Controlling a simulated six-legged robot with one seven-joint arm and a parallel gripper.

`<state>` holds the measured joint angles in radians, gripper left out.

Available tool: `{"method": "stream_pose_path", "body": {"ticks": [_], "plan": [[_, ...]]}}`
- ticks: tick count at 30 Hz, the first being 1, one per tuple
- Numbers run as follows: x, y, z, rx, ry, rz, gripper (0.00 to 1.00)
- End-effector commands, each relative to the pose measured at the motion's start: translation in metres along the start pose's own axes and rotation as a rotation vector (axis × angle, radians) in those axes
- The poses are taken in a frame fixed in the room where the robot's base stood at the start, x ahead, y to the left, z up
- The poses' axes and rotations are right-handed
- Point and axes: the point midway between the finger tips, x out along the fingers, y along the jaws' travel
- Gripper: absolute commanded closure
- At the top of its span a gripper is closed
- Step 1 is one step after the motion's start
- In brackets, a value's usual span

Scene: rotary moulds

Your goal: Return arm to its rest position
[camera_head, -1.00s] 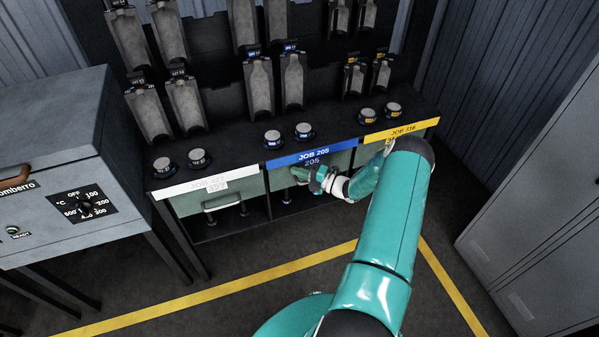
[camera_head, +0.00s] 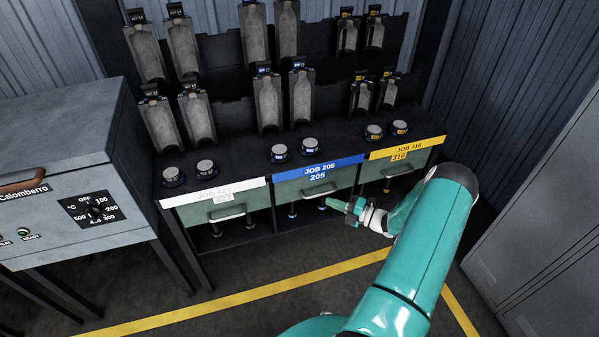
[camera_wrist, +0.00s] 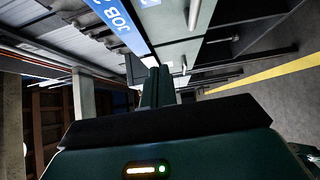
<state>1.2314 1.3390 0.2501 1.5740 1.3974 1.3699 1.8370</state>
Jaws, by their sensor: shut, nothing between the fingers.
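My teal arm reaches in from the lower right in the head view. My gripper (camera_head: 332,203) is shut and empty, in front of the drawer under the blue JOB 205 label (camera_head: 318,169). It looks apart from that drawer's handle (camera_head: 320,190), though the exact gap is hard to judge. In the wrist view my gripper (camera_wrist: 157,74) shows as two fingers together, with the blue label (camera_wrist: 122,20) beyond. The arm is bent and extended toward the bench.
A bench holds mould halves on a rack, round pieces, and drawers labelled white (camera_head: 214,192), blue and yellow (camera_head: 407,148). A grey oven (camera_head: 60,180) stands left, a grey cabinet (camera_head: 545,215) right. A yellow floor line (camera_head: 240,297) crosses open floor.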

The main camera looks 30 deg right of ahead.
Motion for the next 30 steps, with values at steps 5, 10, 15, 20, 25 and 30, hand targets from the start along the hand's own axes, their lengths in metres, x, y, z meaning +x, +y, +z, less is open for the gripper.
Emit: {"method": "stream_pose_path", "body": {"ticks": [5,10,15,20,25,30], "plan": [[-0.001,0.0,-0.001,0.0,0.0,0.0,1.0],[0.01,0.016,-0.006,-0.07,0.059,-0.026,1.0],[0.043,0.063,-0.031,-0.315,0.254,-0.102,1.0],[0.073,0.112,-0.066,-0.608,0.483,-0.158,1.0],[0.095,0.161,-0.108,-0.92,0.722,-0.179,1.0],[0.107,0.205,-0.152,-1.234,0.961,-0.161,1.0]]}}
